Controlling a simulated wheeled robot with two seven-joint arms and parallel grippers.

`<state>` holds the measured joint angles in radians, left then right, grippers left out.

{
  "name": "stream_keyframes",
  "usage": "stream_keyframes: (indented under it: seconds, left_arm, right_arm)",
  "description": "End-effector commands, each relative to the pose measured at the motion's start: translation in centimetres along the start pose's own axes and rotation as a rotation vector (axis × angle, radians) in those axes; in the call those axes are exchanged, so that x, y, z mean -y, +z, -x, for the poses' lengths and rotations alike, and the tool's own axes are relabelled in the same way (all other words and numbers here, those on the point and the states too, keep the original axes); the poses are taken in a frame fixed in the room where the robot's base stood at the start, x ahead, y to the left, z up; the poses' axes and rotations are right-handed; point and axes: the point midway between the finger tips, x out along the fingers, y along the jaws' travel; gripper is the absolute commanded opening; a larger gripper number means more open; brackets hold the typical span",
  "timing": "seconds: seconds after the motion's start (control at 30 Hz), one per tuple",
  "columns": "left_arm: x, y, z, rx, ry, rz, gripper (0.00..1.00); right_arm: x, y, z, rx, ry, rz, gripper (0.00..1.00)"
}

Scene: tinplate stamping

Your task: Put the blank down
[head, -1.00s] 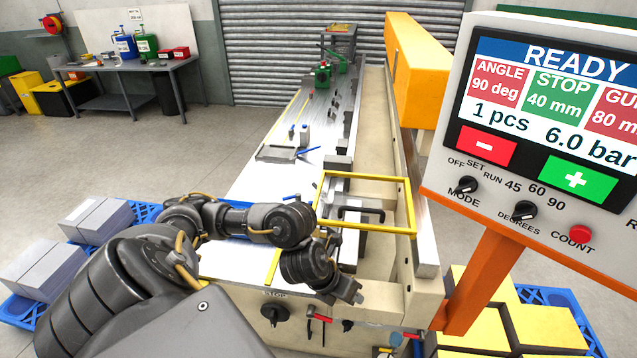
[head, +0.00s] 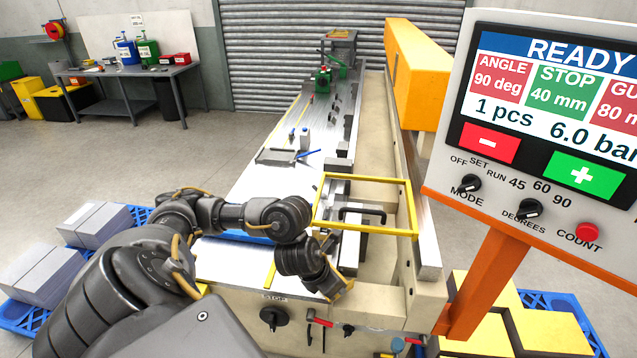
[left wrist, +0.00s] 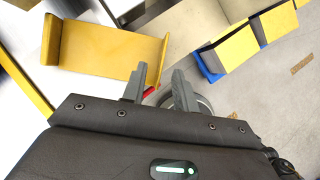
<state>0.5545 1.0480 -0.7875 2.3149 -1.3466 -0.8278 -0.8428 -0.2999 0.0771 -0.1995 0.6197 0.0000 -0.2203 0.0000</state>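A yellow bent sheet piece (left wrist: 105,50), with a raised flange at each end, lies beside my left gripper in the left wrist view. It looks like the blank, and I cannot make it out clearly in the head view. My left gripper (left wrist: 160,72) has its two grey fingers apart, with a gap between the tips. No piece shows clamped between the fingers. In the head view my left arm reaches over the near end of the machine bed (head: 230,262). My right gripper is out of view.
A yellow guard frame (head: 365,178) stands close beyond my left wrist. The control panel (head: 545,130) on an orange post (head: 475,275) is at the right and reads READY. Yellow stacks (head: 545,330) sit on a blue pallet at lower right. Grey stacks (head: 95,223) are at left.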

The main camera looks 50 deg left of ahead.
Motion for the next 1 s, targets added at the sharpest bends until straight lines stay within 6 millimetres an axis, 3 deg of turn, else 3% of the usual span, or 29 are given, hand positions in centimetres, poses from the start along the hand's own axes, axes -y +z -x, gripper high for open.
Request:
stream_keyframes:
  seconds: [0.3,0.63,0.87,1.0]
  left_arm:
    - [0.2,0.1,-4.4,-0.003,-0.001,0.004,0.29]
    - [0.2,0.3,-5.1,0.0,0.0,0.002,0.29]
    - [0.2,0.3,-5.0,0.0,0.0,0.001,0.02]
    - [0.2,0.3,-5.0,0.0,0.0,0.001,0.0]
  right_arm:
    - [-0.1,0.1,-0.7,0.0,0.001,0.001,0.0]
    - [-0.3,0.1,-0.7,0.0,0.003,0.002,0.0]
    - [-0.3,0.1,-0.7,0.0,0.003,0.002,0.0]
    - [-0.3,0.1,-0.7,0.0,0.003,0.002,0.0]
